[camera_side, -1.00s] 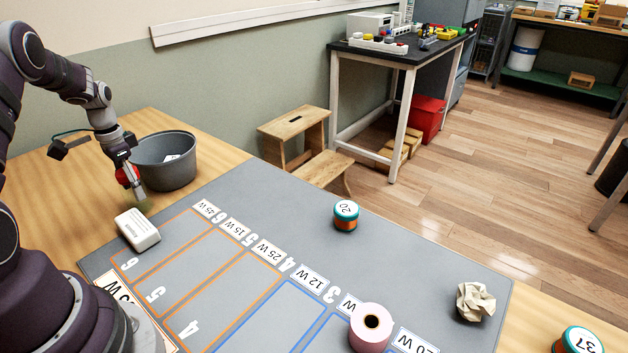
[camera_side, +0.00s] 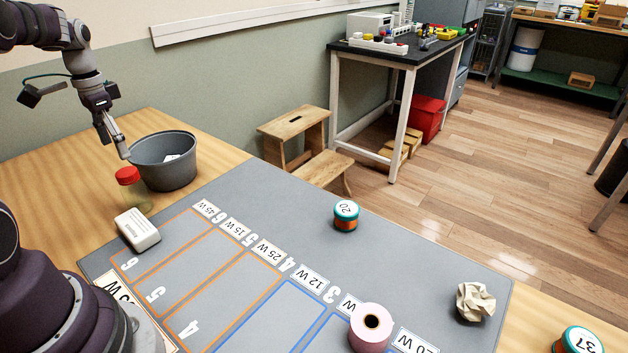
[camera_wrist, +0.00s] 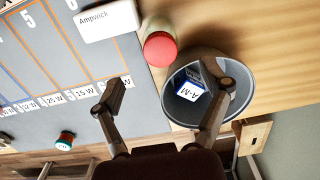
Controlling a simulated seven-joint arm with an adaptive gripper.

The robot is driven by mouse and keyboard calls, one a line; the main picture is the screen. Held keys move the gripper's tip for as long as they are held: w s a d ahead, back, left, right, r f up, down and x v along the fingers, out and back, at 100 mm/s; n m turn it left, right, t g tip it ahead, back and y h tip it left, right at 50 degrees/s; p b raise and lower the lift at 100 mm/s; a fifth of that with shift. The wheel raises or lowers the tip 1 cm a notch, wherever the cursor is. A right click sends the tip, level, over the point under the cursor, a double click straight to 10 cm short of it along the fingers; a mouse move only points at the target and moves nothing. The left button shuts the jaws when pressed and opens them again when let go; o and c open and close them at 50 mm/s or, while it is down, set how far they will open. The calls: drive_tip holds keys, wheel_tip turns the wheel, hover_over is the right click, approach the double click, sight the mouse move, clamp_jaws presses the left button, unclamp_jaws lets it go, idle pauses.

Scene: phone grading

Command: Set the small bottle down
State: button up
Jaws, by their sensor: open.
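The small bottle (camera_side: 134,189) has a red cap and a clear, greenish body. It stands upright on the wooden table, beside the grey bin and behind the white box. In the wrist view its red cap (camera_wrist: 160,48) shows from above and hides most of the body. My gripper (camera_side: 122,148) is open and empty above the bottle, apart from it. In the wrist view the two fingers of my gripper (camera_wrist: 172,82) are spread wide, with the cap beyond their tips.
A grey bin (camera_side: 150,177) holding a labelled card stands right of the bottle. A white box (camera_side: 138,231) lies in front of it. The grey mat (camera_side: 290,196) has marked lanes, a teal-lidded jar (camera_side: 346,216), a pink roll (camera_side: 371,330) and crumpled paper (camera_side: 475,301).

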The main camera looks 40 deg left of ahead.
wheel_tip(320, 180, up, 2)
drive_tip(key=shift+r, duration=0.25)
drive_tip(key=d+r+t, duration=0.2)
drive_tip(key=d+r, duration=0.1)
drive_tip(key=d, duration=0.7)
drive_tip(key=d+r+t, duration=0.2)
drive_tip(key=d+r, duration=0.2)
drive_tip(key=d, duration=0.7)
drive_tip(key=shift+w+d+r+y, duration=0.2)
drive_tip(key=shift+w+y, duration=0.1)
drive_tip(key=shift+y, duration=0.1)
drive_tip(key=shift+t+h, duration=0.4)
drive_tip(key=shift+t, duration=0.4)
drive_tip(key=s+d, duration=0.1)
drive_tip(key=s+d+f, duration=0.1)
drive_tip(key=d, duration=0.1)
drive_tip(key=s+d, duration=0.1)
drive_tip(key=shift+s+d+f, duration=0.25)
drive_tip(key=shift+s+f, duration=0.05)
drive_tip(key=shift+f, duration=0.1)
drive_tip(key=shift+c, duration=0.5)
drive_tip(key=shift+s+f, duration=0.1)
drive_tip(key=c, duration=0.4)
